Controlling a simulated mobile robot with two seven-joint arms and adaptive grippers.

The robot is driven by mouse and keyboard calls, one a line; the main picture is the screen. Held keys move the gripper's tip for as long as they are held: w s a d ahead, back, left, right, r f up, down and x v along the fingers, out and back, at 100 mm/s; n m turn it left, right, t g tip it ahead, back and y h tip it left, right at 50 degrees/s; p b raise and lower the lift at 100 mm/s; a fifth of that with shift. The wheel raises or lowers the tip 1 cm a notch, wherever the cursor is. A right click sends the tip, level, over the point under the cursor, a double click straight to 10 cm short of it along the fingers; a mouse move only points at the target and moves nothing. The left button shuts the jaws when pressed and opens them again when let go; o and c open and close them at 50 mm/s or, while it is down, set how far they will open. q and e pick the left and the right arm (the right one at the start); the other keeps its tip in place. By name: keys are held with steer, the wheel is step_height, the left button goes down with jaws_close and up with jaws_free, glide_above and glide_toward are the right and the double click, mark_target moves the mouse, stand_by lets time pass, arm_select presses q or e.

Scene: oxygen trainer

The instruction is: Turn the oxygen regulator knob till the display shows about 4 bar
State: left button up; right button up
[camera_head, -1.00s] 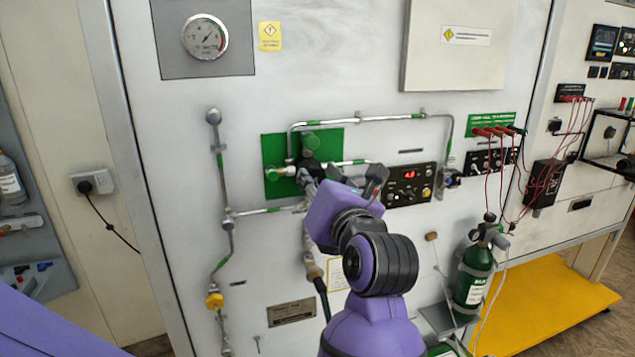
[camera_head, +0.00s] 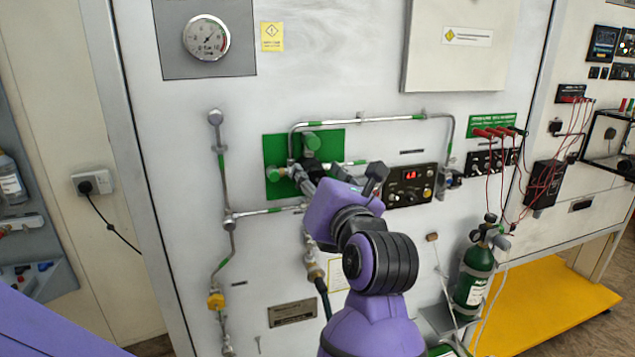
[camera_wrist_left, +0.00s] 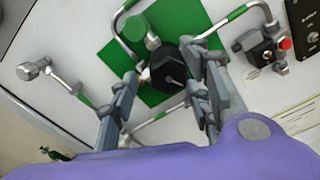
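The black regulator knob (camera_wrist_left: 168,75) sits in front of a green square plate (camera_wrist_left: 185,20) on the panel. My left gripper (camera_wrist_left: 160,72) is open around it, with one finger on each side. A gap shows at the left finger; I cannot tell whether the right finger touches. In the head view my left gripper (camera_head: 305,178) is at the green plate (camera_head: 330,138), and the knob is mostly hidden. The display (camera_head: 410,175) shows small red digits that look like a 4 and an unclear second digit. My right gripper is not in view.
Metal pipes (camera_head: 365,120) run around the plate. A round gauge (camera_head: 206,38) is at upper left. A green cylinder (camera_head: 474,280) stands at right near a yellow platform (camera_head: 550,300). Red cables (camera_head: 525,170) hang at right. A green cap (camera_wrist_left: 136,28) is close to the knob.

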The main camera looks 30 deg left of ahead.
arm_select(q)
steer(key=shift+d+f, duration=0.1)
steer(key=shift+d, duration=0.1)
steer(key=shift+s+d+f, duration=0.1)
steer(key=shift+s+d, duration=0.1)
steer(key=shift+s, duration=0.05)
steer(key=v, duration=0.6)
steer(key=shift+s+d, duration=0.2)
steer(key=shift+s, duration=0.1)
